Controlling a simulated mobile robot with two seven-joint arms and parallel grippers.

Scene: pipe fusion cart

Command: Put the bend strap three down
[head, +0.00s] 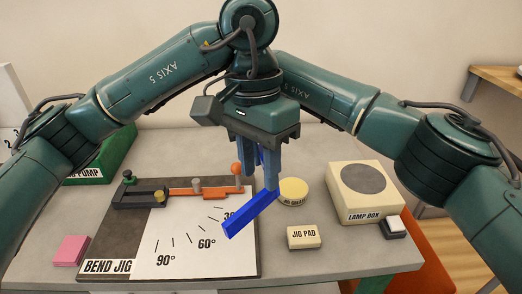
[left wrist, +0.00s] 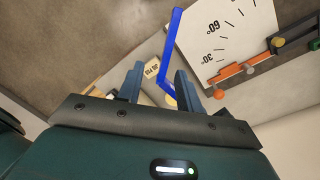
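The bend strap, a blue bar with a bend in it (head: 248,215), slants above the right part of the bend jig's white angle plate (head: 190,250). It also shows in the left wrist view (left wrist: 167,45), with its short leg running between the fingers. My left gripper (head: 263,180) points down and holds the strap by that short leg; its fingers also show in the left wrist view (left wrist: 160,85). The long leg reaches toward the near left in the head view and looks clear of the plate. I cannot make out my right gripper.
An orange lever with a ball (head: 237,168) lies across the jig's back. A round yellow tin (head: 293,191), a jig pad (head: 304,237) and a lamp box (head: 367,190) stand right. A pink block (head: 71,250) and green pump (head: 105,160) are left. Bare table lies between jig and pad.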

